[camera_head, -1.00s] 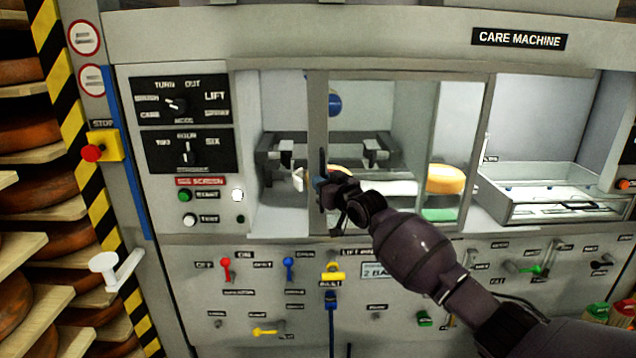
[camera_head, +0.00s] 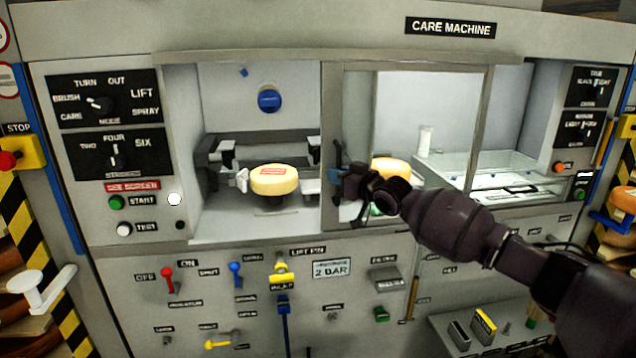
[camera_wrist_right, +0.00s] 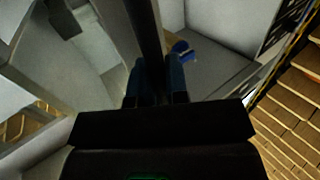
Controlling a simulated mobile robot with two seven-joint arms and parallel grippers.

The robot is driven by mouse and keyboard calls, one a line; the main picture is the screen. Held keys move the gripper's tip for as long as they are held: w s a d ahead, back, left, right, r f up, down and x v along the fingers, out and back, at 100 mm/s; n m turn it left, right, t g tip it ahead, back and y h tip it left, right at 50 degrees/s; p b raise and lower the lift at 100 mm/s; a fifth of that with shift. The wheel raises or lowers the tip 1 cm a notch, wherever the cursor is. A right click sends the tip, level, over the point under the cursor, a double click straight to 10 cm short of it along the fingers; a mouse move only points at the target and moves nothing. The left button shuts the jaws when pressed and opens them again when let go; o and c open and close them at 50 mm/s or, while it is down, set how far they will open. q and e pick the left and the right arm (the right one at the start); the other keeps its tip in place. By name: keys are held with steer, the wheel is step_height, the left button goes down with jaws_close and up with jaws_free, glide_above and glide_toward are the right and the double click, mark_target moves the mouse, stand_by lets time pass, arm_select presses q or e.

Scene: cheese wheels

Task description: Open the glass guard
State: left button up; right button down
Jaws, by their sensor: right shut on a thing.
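The glass guard (camera_head: 333,105) is a grey-framed clear panel on the front of the care machine. It stands over the middle and right part of the machine's opening, and the left part of the opening is uncovered. My right gripper (camera_head: 338,178) is at the guard's left upright. In the right wrist view, its blue fingers (camera_wrist_right: 154,84) are closed on either side of a dark upright bar, the guard's handle (camera_wrist_right: 147,35). My left gripper is not in view.
A yellow cheese wheel (camera_head: 274,181) with a red label sits in the uncovered bay. Another cheese (camera_head: 390,168) shows behind the guard. A clear-walled tray (camera_head: 505,170) is at the right. Switches and levers (camera_head: 168,280) line the panel below.

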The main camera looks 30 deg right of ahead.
arm_select(q)
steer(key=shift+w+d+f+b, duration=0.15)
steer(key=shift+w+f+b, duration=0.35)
steer(key=shift+b, duration=0.2)
arm_select(e)
steer(key=d, duration=0.2)
steer(key=s+d, duration=0.1)
steer(key=d, duration=0.1)
steer(key=shift+f, duration=0.1)
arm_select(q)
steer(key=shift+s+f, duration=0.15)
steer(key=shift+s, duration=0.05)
arm_select(e)
steer(key=c, duration=1.1)
jaws_free()
steer(key=shift+s, duration=0.1)
steer(key=shift+c, duration=0.2)
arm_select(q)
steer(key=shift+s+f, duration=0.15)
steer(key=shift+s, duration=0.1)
